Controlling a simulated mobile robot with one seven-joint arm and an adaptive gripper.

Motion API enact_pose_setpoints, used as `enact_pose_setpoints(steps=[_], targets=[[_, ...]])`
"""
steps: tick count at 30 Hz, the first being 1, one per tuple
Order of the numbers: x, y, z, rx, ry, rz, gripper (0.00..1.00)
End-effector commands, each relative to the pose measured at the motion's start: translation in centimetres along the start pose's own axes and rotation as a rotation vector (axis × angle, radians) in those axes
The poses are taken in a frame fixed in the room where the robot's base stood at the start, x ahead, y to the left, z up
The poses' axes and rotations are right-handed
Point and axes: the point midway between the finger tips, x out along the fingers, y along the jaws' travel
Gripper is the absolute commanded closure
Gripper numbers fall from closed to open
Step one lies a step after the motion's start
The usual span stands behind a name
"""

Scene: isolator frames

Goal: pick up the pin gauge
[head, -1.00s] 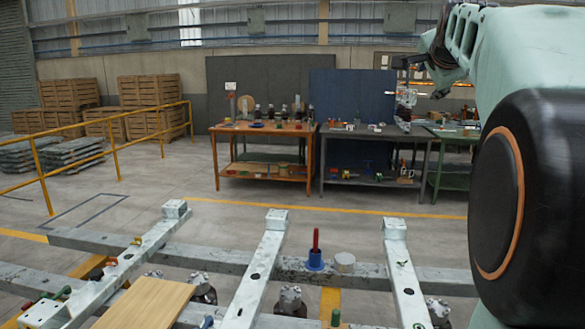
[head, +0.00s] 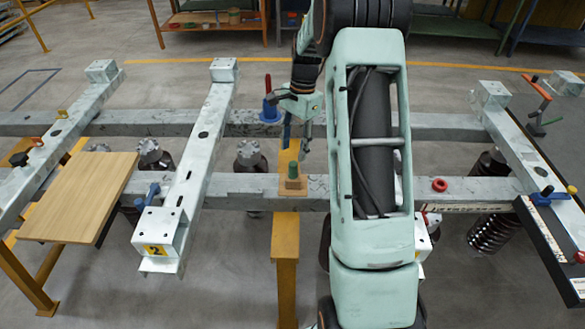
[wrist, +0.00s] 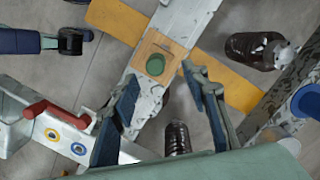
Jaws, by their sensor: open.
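The likely pin gauge (head: 293,171) is a short green peg standing upright on a small wooden block (head: 293,187) on the front grey beam. In the wrist view its round green top (wrist: 155,64) sits on the wooden square (wrist: 151,45). My gripper (head: 297,142) is above it, fingers pointing down. In the wrist view my gripper (wrist: 160,76) is open and empty, with one blue-padded finger on each side of the green top's lower part. The fingers appear apart from the peg; the exact height gap is hard to tell.
A red pin in a blue base (head: 268,108) stands on the rear beam, just left of my gripper. A wooden board (head: 82,195) lies at left. Pale crossbeams (head: 190,160) flank the block. A red lever (wrist: 55,112) shows in the wrist view.

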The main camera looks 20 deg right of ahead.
Motion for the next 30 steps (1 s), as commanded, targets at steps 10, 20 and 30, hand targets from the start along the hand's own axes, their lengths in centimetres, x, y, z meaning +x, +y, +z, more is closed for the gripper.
enact_pose_setpoints(steps=[10, 20, 30], targets=[[3.6, 0.2, -0.1, 0.001, 0.001, 0.0, 0.58], [7.7, 0.7, -0.1, 0.001, 0.003, -0.002, 0.58], [7.8, 0.7, -0.1, 0.001, 0.004, -0.002, 0.68]])
